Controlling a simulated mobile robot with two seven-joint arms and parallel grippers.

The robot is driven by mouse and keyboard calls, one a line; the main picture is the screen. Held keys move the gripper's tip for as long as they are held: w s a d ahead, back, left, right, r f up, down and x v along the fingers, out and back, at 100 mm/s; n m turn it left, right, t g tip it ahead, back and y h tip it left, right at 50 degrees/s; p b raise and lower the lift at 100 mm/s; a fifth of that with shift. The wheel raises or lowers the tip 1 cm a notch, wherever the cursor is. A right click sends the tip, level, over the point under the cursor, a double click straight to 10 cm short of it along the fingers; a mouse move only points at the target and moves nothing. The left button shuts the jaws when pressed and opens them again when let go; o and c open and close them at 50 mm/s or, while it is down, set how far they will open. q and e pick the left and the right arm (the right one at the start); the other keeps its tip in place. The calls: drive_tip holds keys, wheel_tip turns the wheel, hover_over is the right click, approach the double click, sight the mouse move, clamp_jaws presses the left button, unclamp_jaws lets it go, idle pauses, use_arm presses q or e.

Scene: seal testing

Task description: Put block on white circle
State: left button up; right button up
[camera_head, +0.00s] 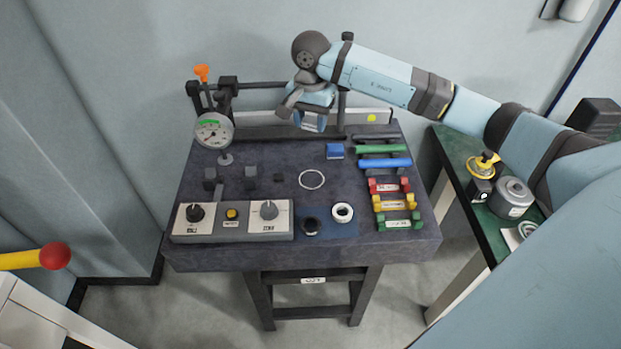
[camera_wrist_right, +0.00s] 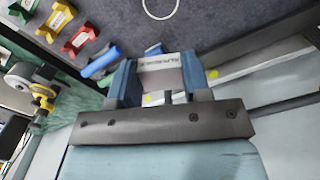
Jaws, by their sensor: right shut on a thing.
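My right gripper (camera_head: 309,117) is above the back of the dark table. In the right wrist view the gripper (camera_wrist_right: 162,92) is shut on a grey block (camera_wrist_right: 160,72) with a pale labelled top edge; the fingers hide its sides. The white circle (camera_head: 311,180) is a thin ring outline on the tabletop, in front of and below the gripper. Nothing is on it. It also shows at the top edge of the right wrist view (camera_wrist_right: 160,8). My left gripper is not in view.
A blue block (camera_head: 335,151) and dark cubes (camera_head: 251,172) lie near the circle. Coloured holders (camera_head: 390,203) and bars (camera_head: 385,162) line the right side. A gauge (camera_head: 214,131) stands at left, a control panel (camera_head: 232,222) in front, a white ring (camera_head: 343,212) beside it.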

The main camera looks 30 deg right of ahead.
drive_tip(key=p, duration=0.1)
hover_over(310, 181)
wheel_tip(310, 181, down, 13)
drive_tip(key=shift+s+r, duration=0.1)
drive_tip(key=shift+r, duration=0.1)
wheel_tip(310, 181, down, 5)
drive_tip(key=shift+f+p, duration=0.15)
drive_tip(key=shift+p, duration=0.3)
drive_tip(key=shift+f, duration=0.1)
drive_tip(key=shift+f, duration=0.1)
drive_tip(key=o, duration=1)
drive_tip(key=shift+o, duration=0.2)
